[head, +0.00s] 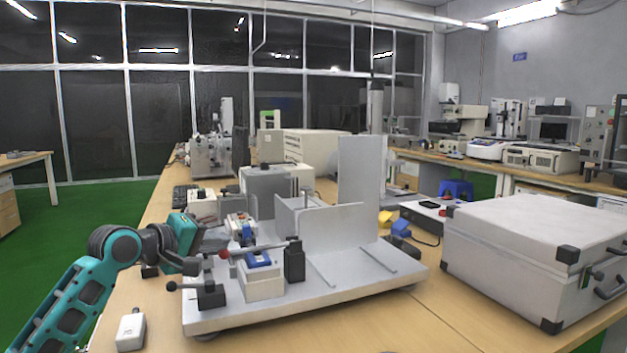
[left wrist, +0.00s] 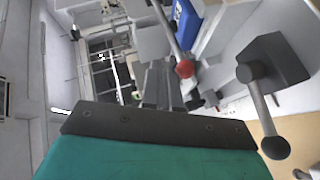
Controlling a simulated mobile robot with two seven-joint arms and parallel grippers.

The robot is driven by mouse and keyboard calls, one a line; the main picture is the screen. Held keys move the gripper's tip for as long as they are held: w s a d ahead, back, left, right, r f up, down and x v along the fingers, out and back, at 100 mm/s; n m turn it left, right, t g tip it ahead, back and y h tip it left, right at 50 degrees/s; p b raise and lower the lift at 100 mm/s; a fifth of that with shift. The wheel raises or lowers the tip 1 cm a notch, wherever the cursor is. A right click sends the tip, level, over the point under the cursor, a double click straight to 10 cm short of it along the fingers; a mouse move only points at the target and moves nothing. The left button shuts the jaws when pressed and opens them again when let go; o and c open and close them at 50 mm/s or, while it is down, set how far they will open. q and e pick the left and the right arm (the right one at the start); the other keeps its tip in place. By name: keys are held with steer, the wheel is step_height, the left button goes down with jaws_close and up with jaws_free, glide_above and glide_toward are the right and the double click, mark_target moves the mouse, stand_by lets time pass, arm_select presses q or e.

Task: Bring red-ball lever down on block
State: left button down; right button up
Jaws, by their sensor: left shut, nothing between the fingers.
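The red-ball lever shows its red ball (head: 223,254) at the left end of a thin metal rod. The rod runs right, nearly level, to a black post (head: 294,262). It crosses over or just behind the top of a blue block (head: 258,259), which sits on a white block (head: 262,284); I cannot tell if they touch. My left gripper (head: 212,238) is shut and empty, just behind and left of the red ball. In the left wrist view the red ball (left wrist: 184,69) and the blue block (left wrist: 188,22) lie beyond the gripper. My right gripper is out of view.
A black-ball lever (head: 172,286) on a black bracket (head: 210,296) stands at the front left of the grey base plate (head: 330,290). Upright grey plates (head: 360,175) rise behind. A large silver case (head: 530,235) stands at the right, and a small white box (head: 130,331) at front left.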

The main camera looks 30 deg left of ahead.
arm_select(q)
steer(key=shift+s+a+f+n+t, duration=0.15)
steer(key=shift+f+n+t, duration=0.25)
steer(key=shift+f, duration=0.5)
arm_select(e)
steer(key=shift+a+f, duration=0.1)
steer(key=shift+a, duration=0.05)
